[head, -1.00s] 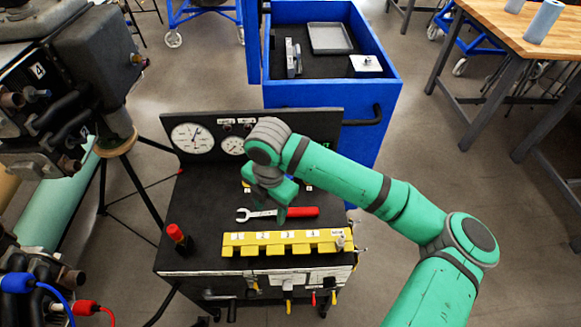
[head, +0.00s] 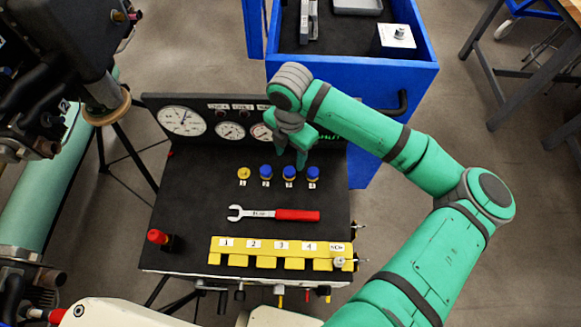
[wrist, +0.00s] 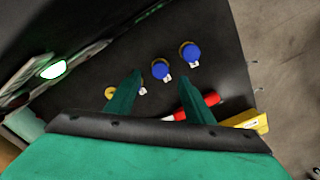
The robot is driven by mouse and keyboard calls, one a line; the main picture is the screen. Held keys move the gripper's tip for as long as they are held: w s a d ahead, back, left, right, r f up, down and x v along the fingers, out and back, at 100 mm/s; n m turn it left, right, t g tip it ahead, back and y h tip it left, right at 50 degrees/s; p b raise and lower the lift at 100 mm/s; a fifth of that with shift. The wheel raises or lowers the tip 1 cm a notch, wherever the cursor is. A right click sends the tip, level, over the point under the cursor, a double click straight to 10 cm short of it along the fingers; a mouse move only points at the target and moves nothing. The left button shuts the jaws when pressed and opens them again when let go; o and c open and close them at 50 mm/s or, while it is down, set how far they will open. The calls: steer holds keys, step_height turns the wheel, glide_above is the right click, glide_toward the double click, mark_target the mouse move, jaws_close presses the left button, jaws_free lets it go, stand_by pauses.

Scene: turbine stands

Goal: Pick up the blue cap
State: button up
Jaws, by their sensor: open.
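Three blue caps sit in a row on the dark bench top, at labels 2, 3 and 4: the left (head: 266,171), middle (head: 289,171) and right (head: 313,171). A yellow fitting without a blue cap (head: 244,173) stands at label 1. My gripper (head: 289,157) is open and empty, above and just behind the row. In the wrist view, the middle cap (wrist: 160,69) appears between my fingertips (wrist: 159,77), with the right cap (wrist: 190,53) beyond the right finger. The left cap is largely hidden by the left finger there.
A wrench with a red handle (head: 297,215) lies in front of the caps. A yellow numbered rack (head: 282,245) and a red-topped part (head: 158,237) are nearer the front edge. An upright gauge panel (head: 207,139) stands behind. A blue cart (head: 348,72) is beyond it.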

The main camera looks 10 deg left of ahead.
mark_target(290, 169)
steer(key=shift+s+f, duration=0.1)
steer(key=shift+f, duration=3.7)
steer(key=shift+c, duration=0.6)
steer(key=c, duration=1)
